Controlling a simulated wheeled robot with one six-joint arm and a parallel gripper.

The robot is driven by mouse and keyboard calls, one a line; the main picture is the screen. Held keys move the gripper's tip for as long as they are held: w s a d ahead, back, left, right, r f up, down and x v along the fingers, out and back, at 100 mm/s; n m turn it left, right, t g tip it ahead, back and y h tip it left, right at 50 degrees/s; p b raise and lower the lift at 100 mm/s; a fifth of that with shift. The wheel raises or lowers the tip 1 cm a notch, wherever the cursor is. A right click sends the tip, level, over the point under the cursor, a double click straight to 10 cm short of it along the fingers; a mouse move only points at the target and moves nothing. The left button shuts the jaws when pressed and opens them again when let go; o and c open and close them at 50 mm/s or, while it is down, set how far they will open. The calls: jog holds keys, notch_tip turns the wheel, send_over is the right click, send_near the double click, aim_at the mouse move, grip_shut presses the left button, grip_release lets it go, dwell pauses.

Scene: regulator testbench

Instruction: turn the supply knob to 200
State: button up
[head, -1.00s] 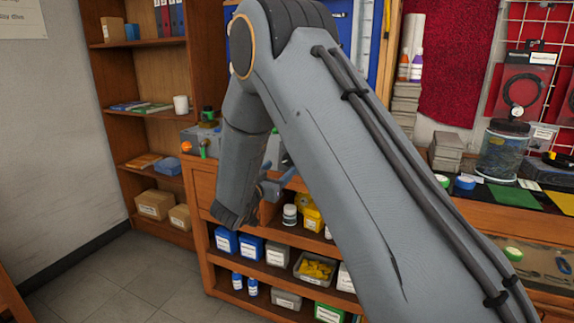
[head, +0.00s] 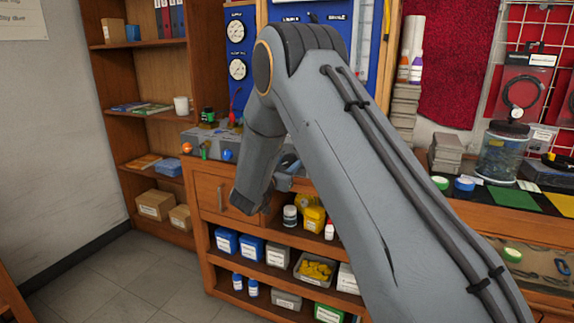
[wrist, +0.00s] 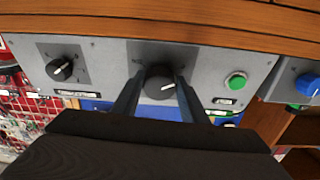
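In the wrist view a grey control panel (wrist: 108,66) carries a round black knob (wrist: 160,86) with a white pointer mark, pointing toward the right. My gripper (wrist: 160,79) has one finger on each side of this knob. The fingers look open and very close to it; contact cannot be made out. A second black knob (wrist: 61,69) sits to the left and a green button (wrist: 236,82) to the right. The labels are too small to read, so which knob is the supply knob cannot be told. In the head view my arm hides the gripper and the knob.
A blue knob (wrist: 307,84) sits on a separate grey box at the right of the wrist view. In the head view a blue gauge board (head: 239,88) stands behind my arm. Below the bench are shelves with boxes (head: 277,254). Floor at left is clear.

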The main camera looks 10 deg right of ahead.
jog(key=shift+a, duration=0.1)
jog(key=c, duration=0.4)
